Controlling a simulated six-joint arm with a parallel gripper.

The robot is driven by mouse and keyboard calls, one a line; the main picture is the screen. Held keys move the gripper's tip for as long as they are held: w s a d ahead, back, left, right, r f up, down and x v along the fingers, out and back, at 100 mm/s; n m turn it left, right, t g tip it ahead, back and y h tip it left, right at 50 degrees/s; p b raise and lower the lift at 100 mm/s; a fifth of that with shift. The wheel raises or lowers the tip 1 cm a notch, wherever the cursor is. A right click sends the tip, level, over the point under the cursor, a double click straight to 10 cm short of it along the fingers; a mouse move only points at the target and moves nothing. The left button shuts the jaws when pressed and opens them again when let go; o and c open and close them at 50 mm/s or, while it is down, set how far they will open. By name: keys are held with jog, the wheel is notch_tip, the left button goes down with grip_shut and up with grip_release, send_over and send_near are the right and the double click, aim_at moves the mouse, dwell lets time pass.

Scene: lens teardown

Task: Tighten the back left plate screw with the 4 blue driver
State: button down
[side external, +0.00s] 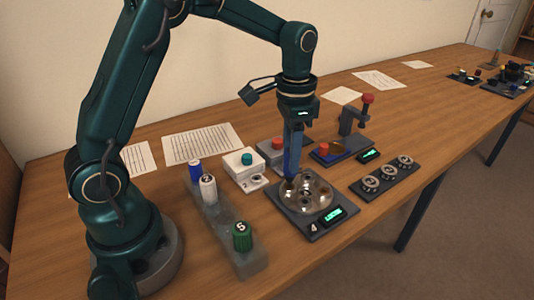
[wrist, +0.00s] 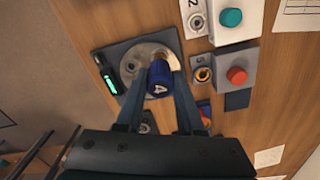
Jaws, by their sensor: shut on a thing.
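My gripper (side external: 291,168) is shut on the blue driver (wrist: 159,82), whose cap reads 4. It holds the driver upright over the round metal plate (side external: 318,190). The plate sits on a dark base (side external: 333,226) marked 4, with a green lit display. In the wrist view the driver stands between my fingers (wrist: 160,72) above the plate (wrist: 132,54) and hides the spot beneath it. In the side view my fingers are low over the plate's back left part. I cannot tell whether the driver's tip is seated in the screw.
A grey rack (side external: 222,232) at left holds blue-capped, white and green drivers. Button boxes with a teal button (side external: 246,159) and a red button (side external: 277,143) stand close behind the plate. A red-knobbed fixture (side external: 352,121) and a tray of round parts (side external: 386,178) are at right.

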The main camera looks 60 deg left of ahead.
jog(key=shift+f, duration=0.7)
dwell(0.8)
jog(key=m, duration=0.3)
jog(key=shift+m, duration=0.3)
jog(key=m, duration=0.3)
jog(key=shift+m, duration=0.3)
jog(key=shift+m, duration=1.8)
